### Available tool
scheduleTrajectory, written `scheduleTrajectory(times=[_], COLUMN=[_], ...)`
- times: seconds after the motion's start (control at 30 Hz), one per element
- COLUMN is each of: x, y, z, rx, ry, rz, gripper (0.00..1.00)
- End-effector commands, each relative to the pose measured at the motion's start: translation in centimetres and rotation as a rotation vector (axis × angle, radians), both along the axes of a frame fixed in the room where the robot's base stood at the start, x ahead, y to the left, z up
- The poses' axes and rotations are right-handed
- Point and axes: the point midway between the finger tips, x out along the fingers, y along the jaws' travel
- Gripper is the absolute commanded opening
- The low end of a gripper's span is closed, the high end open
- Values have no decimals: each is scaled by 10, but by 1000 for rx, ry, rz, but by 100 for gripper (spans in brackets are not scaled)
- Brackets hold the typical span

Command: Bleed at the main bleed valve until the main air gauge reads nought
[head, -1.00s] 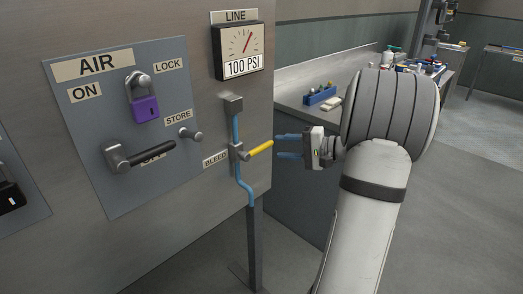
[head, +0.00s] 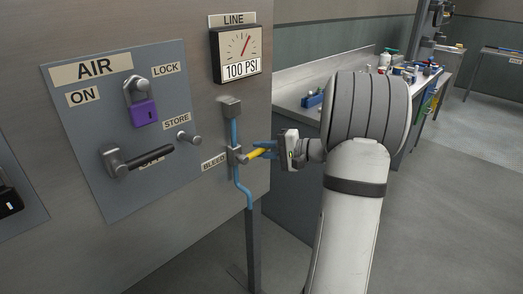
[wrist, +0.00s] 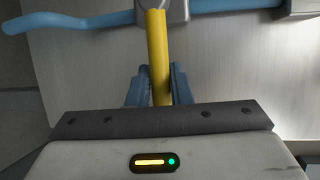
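The main bleed valve (head: 237,156) sits on a blue pipe beside the BLEED label, and its yellow handle (head: 257,153) sticks out to the right. The main air gauge (head: 237,53), under the LINE label, reads 100 PSI. My gripper (head: 265,149) is at the outer end of the handle. In the wrist view, the blue fingers (wrist: 160,88) lie close on both sides of the yellow handle (wrist: 158,45) and look shut on it. The inner finger faces are partly hidden.
The AIR panel (head: 75,125) at left carries a black-handled lever (head: 150,156), a purple padlock (head: 143,112) by the LOCK label and a STORE peg (head: 189,139). A grey post (head: 254,245) stands below the valve. A cluttered bench (head: 290,90) is behind my arm.

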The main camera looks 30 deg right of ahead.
Motion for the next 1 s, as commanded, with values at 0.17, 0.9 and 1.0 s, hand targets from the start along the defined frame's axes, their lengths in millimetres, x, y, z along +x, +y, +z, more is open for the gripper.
scheduleTrajectory(times=[0.17,0.9,1.0], x=[0,0,-1], y=[0,1,1], z=[0,3,6], rx=[0,-83,-144], ry=[0,-31,-53], rz=[0,2,1], gripper=[4,0,0])
